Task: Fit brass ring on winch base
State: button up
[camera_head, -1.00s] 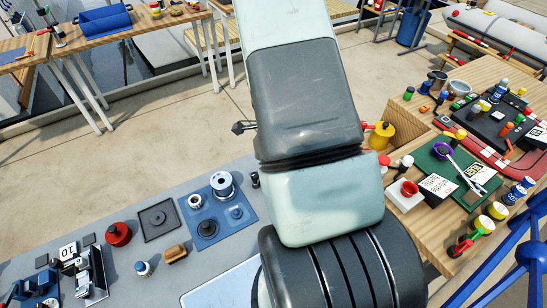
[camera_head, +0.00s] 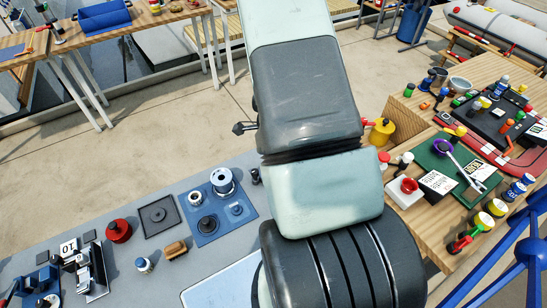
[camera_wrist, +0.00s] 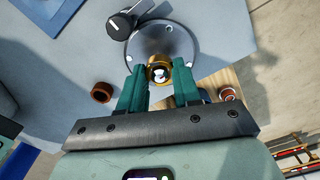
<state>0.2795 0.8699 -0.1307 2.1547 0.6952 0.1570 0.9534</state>
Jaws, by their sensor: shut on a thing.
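In the wrist view my gripper (camera_wrist: 159,79) has green fingers on either side of a brass ring (camera_wrist: 151,73) and is shut on it. Beyond the ring is a shiny grey round base with bolts (camera_wrist: 178,44), likely the winch base. A bright metal centre shows through the ring. I cannot tell whether the ring is around that centre or still above it. In the head view my arm hides the gripper, the ring and this base.
A black knob with a lever (camera_wrist: 122,25) stands beside the base. Brown round cups sit left (camera_wrist: 102,92) and right (camera_wrist: 228,94) of the fingers. In the head view, a blue mat (camera_head: 231,227) holds several round parts, and a green mat (camera_head: 438,154) lies at right.

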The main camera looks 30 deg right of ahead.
jog(key=shift+f, duration=0.95)
jog(key=o, duration=1.1)
jog(key=shift+o, duration=0.6)
jog(key=o, duration=0.3)
jog(key=shift+r, duration=4.1)
